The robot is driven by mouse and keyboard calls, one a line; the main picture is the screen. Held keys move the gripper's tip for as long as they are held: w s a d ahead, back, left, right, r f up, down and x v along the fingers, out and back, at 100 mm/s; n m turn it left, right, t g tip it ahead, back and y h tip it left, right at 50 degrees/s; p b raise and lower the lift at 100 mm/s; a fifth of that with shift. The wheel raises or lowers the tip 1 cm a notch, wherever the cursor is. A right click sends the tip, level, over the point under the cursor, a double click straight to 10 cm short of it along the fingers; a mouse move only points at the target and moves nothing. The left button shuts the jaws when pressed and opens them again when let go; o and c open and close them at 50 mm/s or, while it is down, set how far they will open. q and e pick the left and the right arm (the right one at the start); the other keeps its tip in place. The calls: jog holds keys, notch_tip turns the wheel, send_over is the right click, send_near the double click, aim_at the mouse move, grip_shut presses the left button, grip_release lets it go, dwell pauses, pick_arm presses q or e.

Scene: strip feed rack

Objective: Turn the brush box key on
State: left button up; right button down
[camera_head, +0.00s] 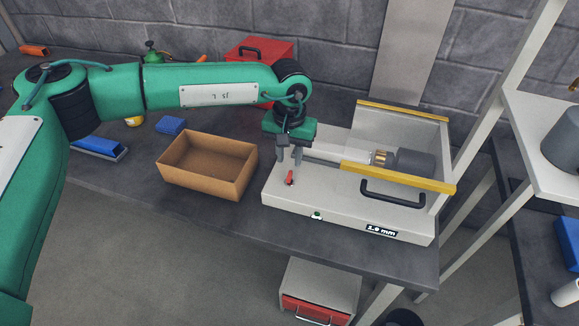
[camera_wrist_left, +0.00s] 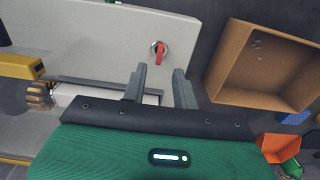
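The brush box (camera_head: 335,205) is a pale grey machine on the dark bench, with a clear cover edged in yellow and a black handle. Its key (camera_head: 290,178) is a small red lever on the box's left top face. The key also shows in the left wrist view (camera_wrist_left: 159,52) on a round silver base, beyond the fingertips. My left gripper (camera_head: 289,157) hangs just above and behind the key, pointing down. Its two fingers (camera_wrist_left: 159,82) are apart with nothing between them, and they do not appear to touch the key. My right gripper is in neither view.
An open cardboard box (camera_head: 208,165) stands just left of the brush box. A red toolbox (camera_head: 262,52) is behind my left arm. Blue brushes (camera_head: 98,147) lie farther left. A white shelf frame (camera_head: 490,110) rises at the right.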

aim_at(290, 173)
pick_arm(q)
notch_tip(290, 173, down, 6)
jog(key=shift+p, duration=0.5)
grip_shut()
